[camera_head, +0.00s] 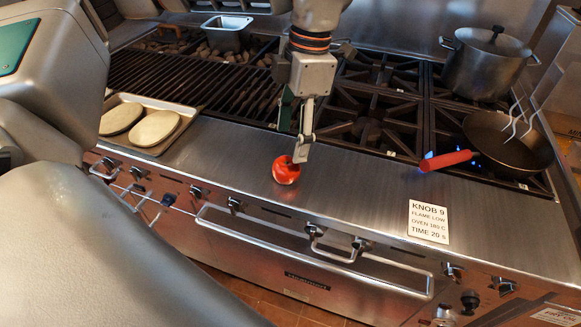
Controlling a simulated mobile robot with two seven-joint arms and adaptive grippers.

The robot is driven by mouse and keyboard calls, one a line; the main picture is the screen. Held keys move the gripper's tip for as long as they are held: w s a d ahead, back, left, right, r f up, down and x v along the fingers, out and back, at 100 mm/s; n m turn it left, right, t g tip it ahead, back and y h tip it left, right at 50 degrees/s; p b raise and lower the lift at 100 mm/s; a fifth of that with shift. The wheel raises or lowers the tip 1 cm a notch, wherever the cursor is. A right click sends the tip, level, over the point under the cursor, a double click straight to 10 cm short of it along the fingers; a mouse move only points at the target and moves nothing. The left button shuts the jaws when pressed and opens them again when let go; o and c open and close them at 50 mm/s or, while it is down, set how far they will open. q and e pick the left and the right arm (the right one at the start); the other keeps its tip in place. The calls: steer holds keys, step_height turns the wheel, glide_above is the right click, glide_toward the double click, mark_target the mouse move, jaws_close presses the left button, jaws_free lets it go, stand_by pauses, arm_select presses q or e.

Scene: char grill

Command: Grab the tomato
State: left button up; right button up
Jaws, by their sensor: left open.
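The red tomato (286,171) sits on the bare steel front ledge of the range, near the middle of the view. My left gripper (293,142) points down just above and behind it. It is open; one pale finger reaches down to the tomato's upper right edge in the picture. I cannot tell whether that finger touches the tomato. The other finger is partly hidden behind the gripper body. Nothing is held in it. My right gripper is not in view.
A tray (186,128) with two flat round breads lies left. A grill grate (170,82) is behind it. A red-handled pan (508,142) sits over a lit burner at right, with a pot (484,68) behind. A printed card (428,221) lies on the ledge.

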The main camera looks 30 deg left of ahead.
mark_target(289, 161)
arm_select(q)
steer(key=f, duration=0.2)
steer(key=s+f, duration=0.1)
steer(key=f, duration=0.4)
steer(key=shift+s+f, duration=0.2)
steer(key=shift+s, duration=0.05)
steer(key=c, duration=1.3)
